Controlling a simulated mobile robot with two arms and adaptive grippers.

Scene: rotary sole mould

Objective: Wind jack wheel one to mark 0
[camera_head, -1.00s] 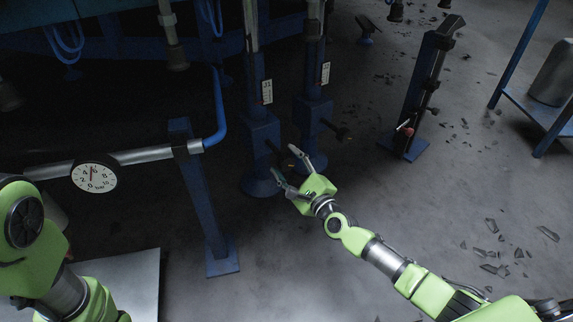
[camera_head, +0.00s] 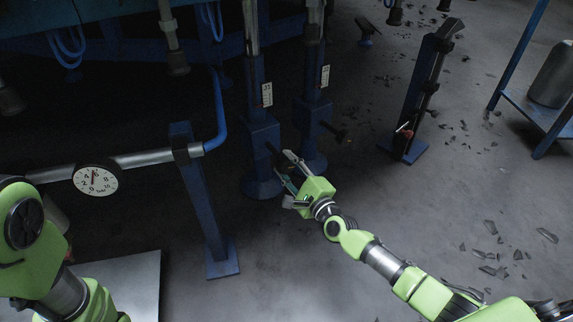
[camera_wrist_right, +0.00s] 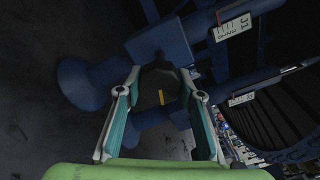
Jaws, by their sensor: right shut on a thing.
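Jack one (camera_head: 260,135) is a blue upright post on a round foot in the head view; its plate (camera_wrist_right: 232,27) reads J1 in the right wrist view. Its dark jack wheel (camera_wrist_right: 158,80), with a yellow mark on its face, sits between the fingers of my right gripper (camera_wrist_right: 160,88). In the head view my right gripper (camera_head: 282,165) is at the front of jack one, shut on the wheel, which the fingers mostly hide. The scale on jack one's plate is too small to read. My left arm shows at the left edge, but its gripper is out of view.
A second blue jack (camera_head: 313,115) with its own dark wheel (camera_head: 334,129) stands close on the right. A dial gauge (camera_head: 96,178) on a pipe and a blue post (camera_head: 208,210) stand left. A blue stand (camera_head: 420,100) is farther right. Floor between is mostly clear.

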